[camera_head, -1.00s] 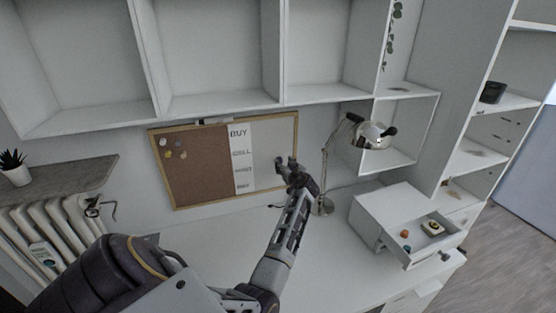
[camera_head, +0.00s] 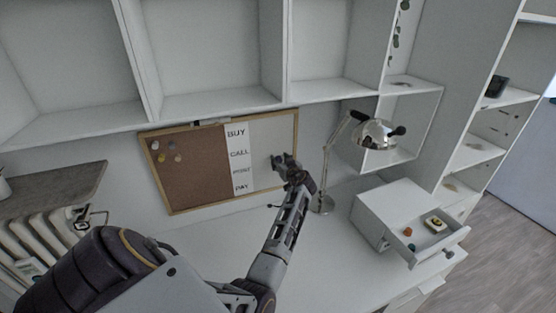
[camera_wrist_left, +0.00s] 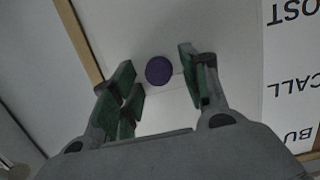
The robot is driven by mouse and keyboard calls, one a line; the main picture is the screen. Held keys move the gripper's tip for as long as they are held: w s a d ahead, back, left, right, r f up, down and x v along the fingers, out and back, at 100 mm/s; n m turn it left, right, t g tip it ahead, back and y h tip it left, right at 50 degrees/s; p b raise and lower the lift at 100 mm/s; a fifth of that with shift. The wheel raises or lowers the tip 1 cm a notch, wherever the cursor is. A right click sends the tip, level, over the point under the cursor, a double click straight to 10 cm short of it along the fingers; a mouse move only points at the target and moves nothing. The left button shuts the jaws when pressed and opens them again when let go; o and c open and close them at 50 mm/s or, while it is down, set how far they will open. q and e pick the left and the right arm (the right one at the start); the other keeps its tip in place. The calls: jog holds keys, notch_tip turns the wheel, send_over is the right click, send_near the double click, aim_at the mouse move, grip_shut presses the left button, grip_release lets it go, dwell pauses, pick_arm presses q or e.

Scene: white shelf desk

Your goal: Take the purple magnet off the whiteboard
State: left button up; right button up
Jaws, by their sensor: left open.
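The whiteboard (camera_head: 262,130) is the right part of a wood-framed board on the wall; its white surface also shows in the left wrist view (camera_wrist_left: 225,25). The purple magnet (camera_wrist_left: 159,70) is a round disc on the white surface in the left wrist view. My left gripper (camera_wrist_left: 158,78) is open, with one finger on each side of the magnet; I see gaps between the magnet and both fingers. In the head view my left gripper (camera_head: 284,160) is in front of the whiteboard's right part and hides the magnet. My right gripper is not in view.
A brown cork panel (camera_head: 192,175) with several pins is left of the whiteboard. A silver desk lamp (camera_head: 371,134) stands close to the right of my left gripper. An open drawer (camera_head: 425,240) holds small items at the right. Shelves (camera_head: 215,103) hang above.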

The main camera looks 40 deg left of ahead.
pick_arm(q)
jog(key=c, duration=0.8)
